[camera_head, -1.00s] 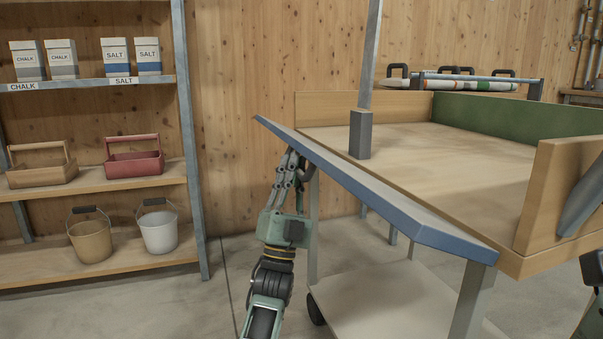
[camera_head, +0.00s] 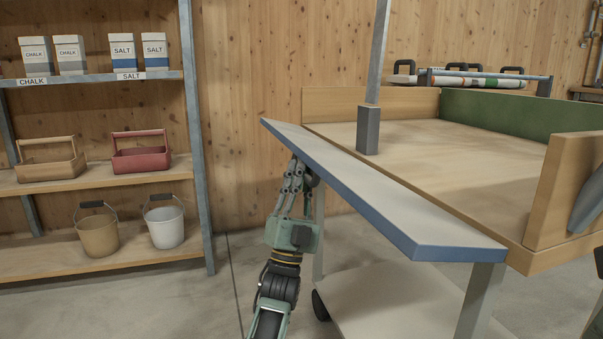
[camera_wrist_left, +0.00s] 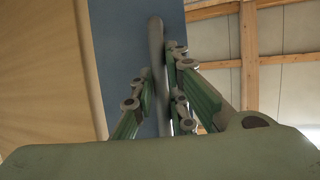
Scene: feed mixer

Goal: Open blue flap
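The blue flap (camera_head: 385,185) is a long panel along the near left side of the wooden mixer tray. Its pale inner face points up and its blue edge faces me. It leans outward, close to level. My left gripper (camera_head: 300,178) is under the flap, at its far half. In the left wrist view, the flap's blue outer face (camera_wrist_left: 125,60) carries a grey bar handle (camera_wrist_left: 157,50). The left gripper's fingers (camera_wrist_left: 160,90) lie on both sides of this bar and appear closed on it.
The wooden tray (camera_head: 430,155) is empty around a grey upright post (camera_head: 368,130). A shelf (camera_head: 95,180) with buckets, wooden carriers and boxes stands at the left. A lower board (camera_head: 400,295) is under the flap. The floor between is clear.

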